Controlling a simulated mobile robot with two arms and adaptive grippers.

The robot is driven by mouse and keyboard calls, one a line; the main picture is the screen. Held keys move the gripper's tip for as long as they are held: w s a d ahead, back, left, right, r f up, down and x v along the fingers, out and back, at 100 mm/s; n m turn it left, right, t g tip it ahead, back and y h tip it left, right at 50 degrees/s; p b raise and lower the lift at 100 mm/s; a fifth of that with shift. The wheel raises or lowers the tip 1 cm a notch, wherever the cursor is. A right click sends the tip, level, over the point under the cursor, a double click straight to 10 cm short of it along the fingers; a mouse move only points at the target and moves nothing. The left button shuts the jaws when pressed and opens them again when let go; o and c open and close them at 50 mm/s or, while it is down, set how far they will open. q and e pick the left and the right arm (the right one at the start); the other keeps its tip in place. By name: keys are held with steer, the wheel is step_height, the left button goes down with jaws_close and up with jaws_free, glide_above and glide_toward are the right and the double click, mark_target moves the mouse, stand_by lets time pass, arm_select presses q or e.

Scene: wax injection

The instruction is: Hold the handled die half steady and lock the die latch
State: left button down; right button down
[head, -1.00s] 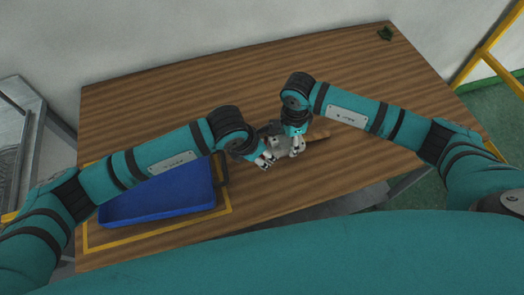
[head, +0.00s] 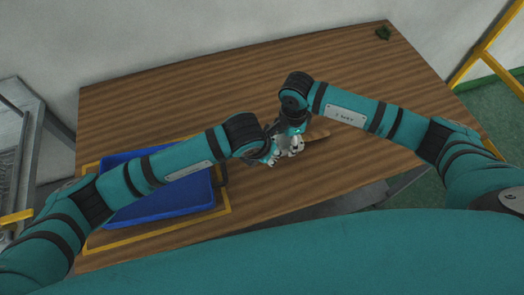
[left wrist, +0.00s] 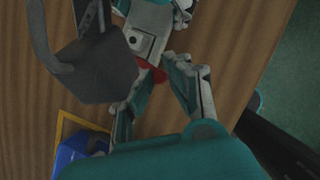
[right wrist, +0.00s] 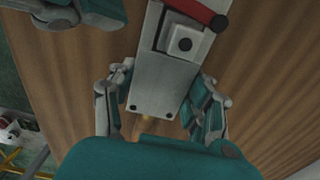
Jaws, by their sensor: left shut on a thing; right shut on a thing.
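The die is a pale grey metal block (right wrist: 165,75) with a square white boss and dark round center, seen in the right wrist view. My right gripper (right wrist: 158,100) is shut on it, one finger on each side. A red latch lever (right wrist: 192,10) with a black end crosses the die's far end. My left gripper (left wrist: 163,85) is shut around the red latch (left wrist: 156,76), mostly hidden between its fingers. In the head view my left gripper (head: 268,158) and right gripper (head: 292,150) nearly touch.
A dark grey body (left wrist: 95,68) with a curved arm stands close beside the die. A blue tray (head: 165,212) sits inside a yellow outline at the table's left. A small green object (head: 383,33) lies at the far right corner. The back of the wooden table (head: 190,85) is clear.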

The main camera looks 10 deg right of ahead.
arm_select(q)
steer(key=shift+d+n+t+y, duration=0.3)
steer(key=shift+d+n, duration=0.3)
steer(key=shift+n, duration=0.4)
steer(key=c, duration=1.3)
jaws_free()
steer(key=shift+s+r, duration=0.1)
steer(key=shift+r, duration=0.05)
steer(key=v, duration=1.1)
steer(key=shift+s+a+r, duration=0.1)
steer(key=shift+a+r, duration=0.15)
steer(key=shift+r, duration=0.1)
arm_select(e)
steer(key=shift+c, duration=2.4)
jaws_free()
